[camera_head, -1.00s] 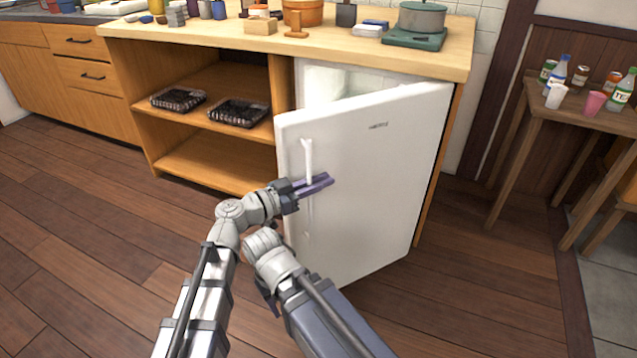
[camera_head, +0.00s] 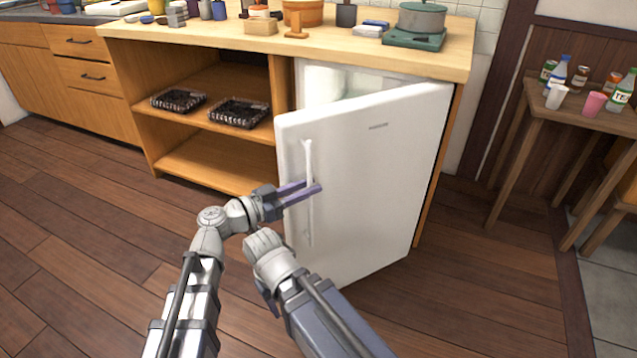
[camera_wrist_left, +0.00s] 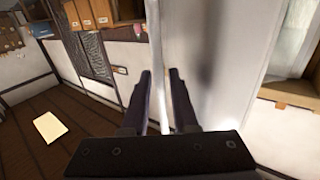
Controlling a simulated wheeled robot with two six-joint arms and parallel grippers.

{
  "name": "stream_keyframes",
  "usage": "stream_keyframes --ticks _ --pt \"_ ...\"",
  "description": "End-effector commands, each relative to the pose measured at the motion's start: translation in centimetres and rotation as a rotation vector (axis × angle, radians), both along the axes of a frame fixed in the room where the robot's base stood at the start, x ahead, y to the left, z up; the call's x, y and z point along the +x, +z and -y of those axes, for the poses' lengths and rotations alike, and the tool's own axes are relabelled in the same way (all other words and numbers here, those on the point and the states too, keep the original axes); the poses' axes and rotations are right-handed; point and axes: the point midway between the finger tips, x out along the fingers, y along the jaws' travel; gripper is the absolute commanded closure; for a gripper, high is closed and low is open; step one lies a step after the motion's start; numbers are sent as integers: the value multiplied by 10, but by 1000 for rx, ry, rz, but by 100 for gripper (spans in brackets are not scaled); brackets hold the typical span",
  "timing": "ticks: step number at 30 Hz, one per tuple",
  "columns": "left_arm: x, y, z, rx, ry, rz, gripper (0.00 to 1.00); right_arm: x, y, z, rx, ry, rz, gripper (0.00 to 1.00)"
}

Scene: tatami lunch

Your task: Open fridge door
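The white fridge (camera_head: 375,170) stands under the counter. Its door is ajar, swung out with its left edge toward me, and the white interior (camera_head: 325,84) shows above it. The long vertical white handle (camera_head: 308,160) is near the door's free left edge. My left gripper (camera_head: 305,188) is at the handle's middle, with its purple fingers apart. In the left wrist view, the handle (camera_wrist_left: 155,50) passes between the open fingers (camera_wrist_left: 160,95), with visible gaps on both sides.
The counter (camera_head: 240,38) above holds a pot (camera_head: 422,17) and several small items. Open shelves with two dark trays (camera_head: 238,112) lie left of the fridge. A small wooden table (camera_head: 590,119) with bottles and cups stands at right. The wooden floor (camera_head: 90,240) is clear at left.

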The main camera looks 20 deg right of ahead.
Motion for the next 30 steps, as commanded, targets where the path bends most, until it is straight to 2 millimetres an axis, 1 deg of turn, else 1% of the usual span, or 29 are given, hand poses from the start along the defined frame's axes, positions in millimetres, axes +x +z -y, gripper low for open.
stream_keyframes --ticks 1,3,7,11,18,20,22,23,24,26,29,30 --pt "-4 0 -10 0 3 0 73 0 0 0 0 0 0 50" --pt "-6 0 -19 0 2 0 73 0 0 0 0 0 0 50" --pt "-9 0 -32 0 1 0 73 0 0 0 0 0 0 50" --pt "-11 0 -37 0 -1 0 73 0 0 0 0 0 0 50" --pt "-10 0 -38 0 -1 0 73 0 0 0 0 0 0 50" --pt "-11 0 -38 1 -1 -1 78 0 0 0 0 0 0 50" --pt "-12 -4 -39 15 -3 -17 86 0 0 0 0 0 0 50" --pt "-12 -8 -40 30 -5 -31 90 0 0 0 0 0 0 50" --pt "-14 -16 -43 57 -6 -60 94 0 0 0 0 0 0 50" --pt "-18 -33 -49 119 -8 -129 100 0 0 0 0 0 0 50" --pt "-28 -74 -70 276 18 -308 100 0 1 0 0 0 0 50" --pt "-32 -92 -82 347 40 -391 100 0 2 0 0 0 0 50"
